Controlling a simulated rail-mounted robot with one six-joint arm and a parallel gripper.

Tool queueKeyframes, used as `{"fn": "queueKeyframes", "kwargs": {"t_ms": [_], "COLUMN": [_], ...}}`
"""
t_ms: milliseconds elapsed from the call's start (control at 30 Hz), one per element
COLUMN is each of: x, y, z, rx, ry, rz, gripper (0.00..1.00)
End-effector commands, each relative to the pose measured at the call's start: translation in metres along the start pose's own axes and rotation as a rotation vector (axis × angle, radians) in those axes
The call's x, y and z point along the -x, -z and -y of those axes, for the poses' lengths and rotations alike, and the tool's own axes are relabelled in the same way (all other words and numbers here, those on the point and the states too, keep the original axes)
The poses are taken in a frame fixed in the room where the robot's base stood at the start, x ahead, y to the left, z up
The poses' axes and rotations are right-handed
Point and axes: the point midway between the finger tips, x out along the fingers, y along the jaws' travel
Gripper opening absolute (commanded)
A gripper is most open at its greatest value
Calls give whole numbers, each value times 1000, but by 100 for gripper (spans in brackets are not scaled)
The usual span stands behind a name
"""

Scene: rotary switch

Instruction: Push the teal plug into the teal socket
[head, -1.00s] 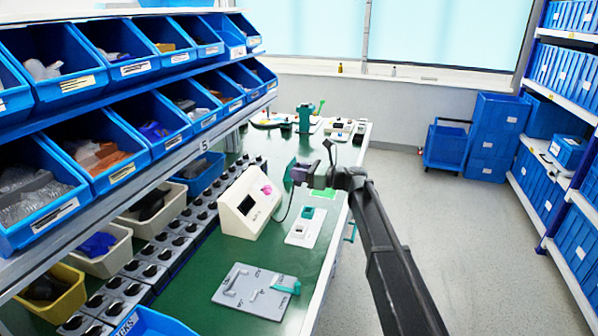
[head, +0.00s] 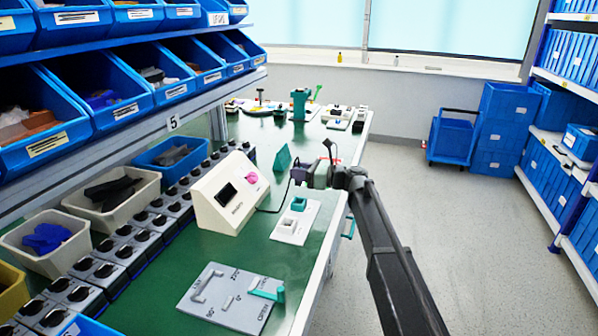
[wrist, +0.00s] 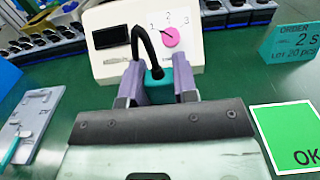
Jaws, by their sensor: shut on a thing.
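My gripper (wrist: 158,88) is shut on the teal plug (wrist: 157,76), which sits between its purple fingers with a black cable rising from its top. In the head view my gripper (head: 304,176) is above the bench, and the plug itself cannot be made out there. The teal socket (head: 299,203) stands on a white plate (head: 309,222), below my gripper in the picture and apart from it. A whitish socket (head: 289,226) is on the same plate, nearer the camera. The wrist view does not show the plate; my gripper's body fills the lower middle.
A cream box (head: 227,205) with a dark display and pink knob (wrist: 169,37) stands left of the plate. A grey panel with a teal lever (head: 267,291) lies nearer. A green OK card (wrist: 292,140) and a teal order sign (wrist: 291,42) are right in the wrist view.

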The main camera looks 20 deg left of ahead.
Motion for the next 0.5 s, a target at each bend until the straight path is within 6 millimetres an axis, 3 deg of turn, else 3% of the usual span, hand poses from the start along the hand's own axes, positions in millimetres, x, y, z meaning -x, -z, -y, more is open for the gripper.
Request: {"fn": "queueKeyframes", "kwargs": {"t_ms": [300,500], "x": [0,0], "y": [43,52], "z": [0,0], "rx": [0,0], "ry": [0,0], "rz": [0,0], "gripper": [4,4]}}
